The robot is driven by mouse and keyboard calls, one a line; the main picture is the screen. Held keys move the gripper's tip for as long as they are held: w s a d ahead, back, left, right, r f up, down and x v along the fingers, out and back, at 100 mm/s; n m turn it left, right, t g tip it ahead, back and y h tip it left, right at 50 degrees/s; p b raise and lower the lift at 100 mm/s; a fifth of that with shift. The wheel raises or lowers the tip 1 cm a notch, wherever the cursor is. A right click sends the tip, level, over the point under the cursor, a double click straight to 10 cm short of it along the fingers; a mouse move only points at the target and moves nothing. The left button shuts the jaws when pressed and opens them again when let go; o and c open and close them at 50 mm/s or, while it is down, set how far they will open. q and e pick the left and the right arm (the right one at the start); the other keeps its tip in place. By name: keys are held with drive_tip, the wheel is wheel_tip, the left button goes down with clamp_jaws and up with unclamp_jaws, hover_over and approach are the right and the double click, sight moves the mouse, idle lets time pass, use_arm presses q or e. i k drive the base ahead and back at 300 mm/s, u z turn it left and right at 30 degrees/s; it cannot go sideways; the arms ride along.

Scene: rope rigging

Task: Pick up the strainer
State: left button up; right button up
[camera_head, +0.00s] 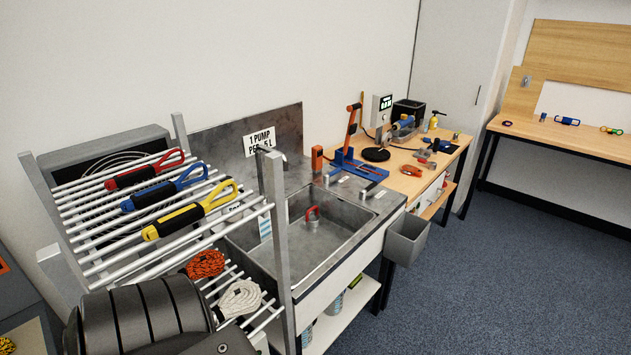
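A small grey piece with a red loop handle (312,214) sits in the sink basin (340,245), toward its back wall. It looks like the strainer, but it is too small to tell for sure. Neither of my grippers shows in the head view. A dark rounded link, apparently of my own arm, fills the bottom left corner and hides part of the rack.
A white-barred rack (100,210) with red, blue and yellow looped tools stands left of the sink. Rope coils (240,298) lie on its lower shelf. A grey bin (407,238) hangs at right. Floor at right is clear.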

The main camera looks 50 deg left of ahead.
sight(313, 219)
drive_tip(key=z, duration=0.25)
drive_tip(key=i, duration=1.45)
drive_tip(key=u, duration=0.35)
drive_tip(key=i, duration=1.05)
drive_tip(key=u, duration=1.5)
drive_tip(key=i, duration=0.75)
drive_tip(key=u, duration=0.75)
